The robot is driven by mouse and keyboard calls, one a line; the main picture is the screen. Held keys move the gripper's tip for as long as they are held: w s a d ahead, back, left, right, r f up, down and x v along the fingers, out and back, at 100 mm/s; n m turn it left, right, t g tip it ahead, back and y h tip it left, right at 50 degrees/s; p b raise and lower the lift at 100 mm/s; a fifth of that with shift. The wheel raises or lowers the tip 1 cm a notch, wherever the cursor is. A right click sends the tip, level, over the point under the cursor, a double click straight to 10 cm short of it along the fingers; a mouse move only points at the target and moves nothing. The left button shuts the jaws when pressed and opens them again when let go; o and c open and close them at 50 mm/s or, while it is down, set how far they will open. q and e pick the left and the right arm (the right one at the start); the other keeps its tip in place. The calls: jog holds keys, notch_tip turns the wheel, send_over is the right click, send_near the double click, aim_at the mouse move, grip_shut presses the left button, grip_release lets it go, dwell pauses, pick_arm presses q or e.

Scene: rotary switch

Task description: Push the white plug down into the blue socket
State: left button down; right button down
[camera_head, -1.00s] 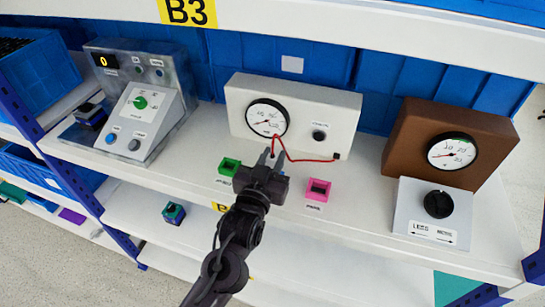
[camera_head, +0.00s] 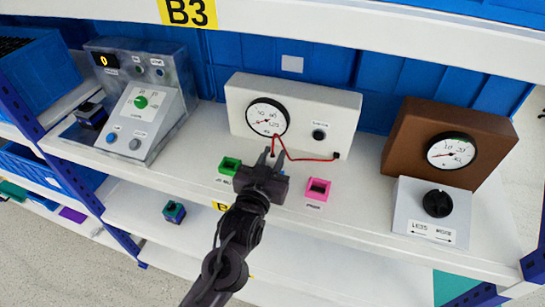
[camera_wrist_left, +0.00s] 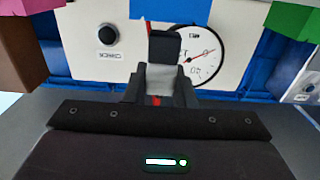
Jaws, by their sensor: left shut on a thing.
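My left gripper (camera_head: 270,156) is over the white shelf, in front of the white gauge box, and is shut on the white plug. In the left wrist view the pale plug (camera_wrist_left: 158,77) shows between the fingers, with a bit of red at it. The blue socket (camera_wrist_left: 158,9) shows at the top edge of the left wrist view, beyond the fingertips and between the pink and green blocks. In the head view my gripper hides it. I cannot tell whether plug and socket touch. My right gripper is not in view.
A green socket (camera_head: 229,166) is left of my gripper and a pink socket (camera_head: 317,189) is right of it. A red cable (camera_head: 305,159) runs to the white gauge box (camera_head: 335,105). A grey control box (camera_head: 145,120) and a brown gauge box (camera_head: 405,135) stand at the sides.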

pick_arm(q)
jog(key=shift+r, duration=0.1)
jog(key=shift+f+b, duration=0.7)
jog(key=shift+f, duration=1)
jog(key=c, duration=1.1)
grip_release()
jog(key=b+v, duration=0.2)
jog(key=v, duration=0.4)
jog(key=shift+s+a+f, duration=0.1)
jog(key=shift+s+f, duration=0.05)
jog(key=shift+s, duration=0.2)
jog(key=shift+s+a, duration=0.15)
jog(key=shift+s, duration=0.4)
